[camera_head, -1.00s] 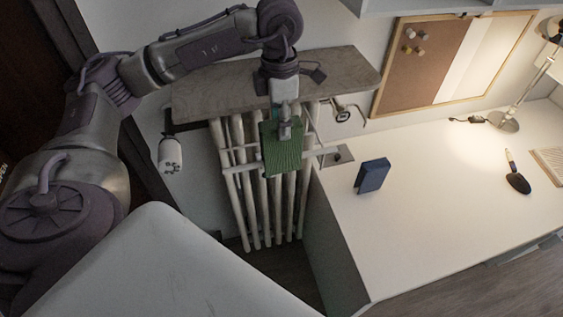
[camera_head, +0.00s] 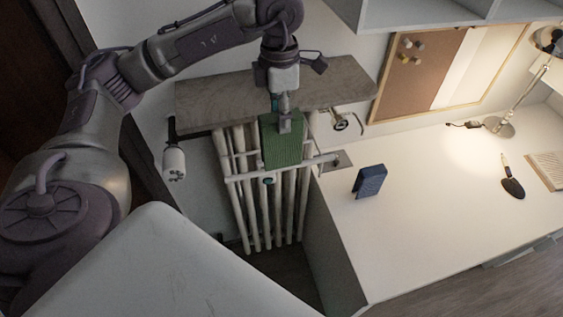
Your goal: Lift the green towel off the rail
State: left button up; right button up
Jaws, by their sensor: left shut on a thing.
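The green towel (camera_head: 282,147) hangs from my left gripper (camera_head: 285,126), in front of the white radiator. The gripper points down and is shut on the towel's upper part. The towel's lower edge is about level with the white rail (camera_head: 322,163) in the picture. The rail shows on both sides of the towel. I cannot tell whether the towel still touches the rail. My right gripper is not in view.
A grey wooden shelf (camera_head: 215,103) lies above the radiator (camera_head: 247,215), close behind my left gripper. A white desk (camera_head: 420,220) stands to the right with a blue box (camera_head: 369,181), a dark brush (camera_head: 512,187) and a lamp (camera_head: 500,127). A corkboard (camera_head: 415,85) is behind it.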

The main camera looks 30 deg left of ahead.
pick_arm(q)
jog(key=s+d, duration=0.8)
jog(key=d, duration=0.2)
jog(key=shift+s+r, duration=0.2)
jog(key=shift+r, duration=0.1)
dwell(1.0)
